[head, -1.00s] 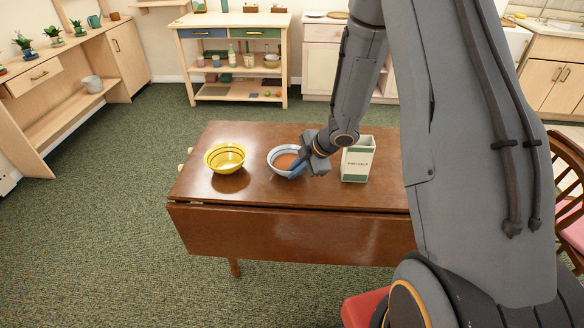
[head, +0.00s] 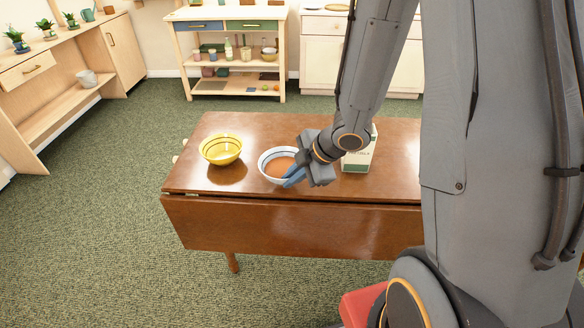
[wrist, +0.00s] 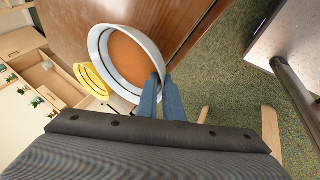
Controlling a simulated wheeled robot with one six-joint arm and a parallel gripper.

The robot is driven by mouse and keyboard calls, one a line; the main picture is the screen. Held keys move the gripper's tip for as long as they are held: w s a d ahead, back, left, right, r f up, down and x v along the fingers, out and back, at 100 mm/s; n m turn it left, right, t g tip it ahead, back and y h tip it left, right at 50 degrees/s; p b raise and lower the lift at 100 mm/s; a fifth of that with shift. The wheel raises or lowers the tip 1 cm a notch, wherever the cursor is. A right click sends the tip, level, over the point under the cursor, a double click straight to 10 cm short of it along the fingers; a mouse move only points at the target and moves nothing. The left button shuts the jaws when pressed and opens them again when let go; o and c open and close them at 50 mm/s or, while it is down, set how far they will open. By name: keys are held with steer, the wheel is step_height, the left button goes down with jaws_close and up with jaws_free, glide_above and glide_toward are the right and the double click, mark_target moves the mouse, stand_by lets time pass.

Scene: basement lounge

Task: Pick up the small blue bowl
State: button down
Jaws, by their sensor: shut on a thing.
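The small blue bowl (head: 270,162) is pale blue-white outside with an orange-brown inside, over the front part of the brown table. My gripper (head: 292,176) is shut on its near right rim. In the wrist view the two blue fingers (wrist: 161,98) pinch the rim of the bowl (wrist: 130,62). The bowl looks slightly tilted in the head view. I cannot tell how far it is above the table top.
A yellow bowl (head: 221,149) with dark stripes stands to the left on the table (head: 240,123). A white and green carton (head: 357,158) stands to the right, partly behind my arm. The table's front leaf (head: 290,230) hangs down. Green carpet lies open at left.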

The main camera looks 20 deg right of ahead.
steer(key=s+a+p, duration=0.2)
steer(key=s+p, duration=0.2)
steer(key=s, duration=0.2)
steer(key=shift+s+p, duration=0.35)
steer(key=shift+p, duration=0.05)
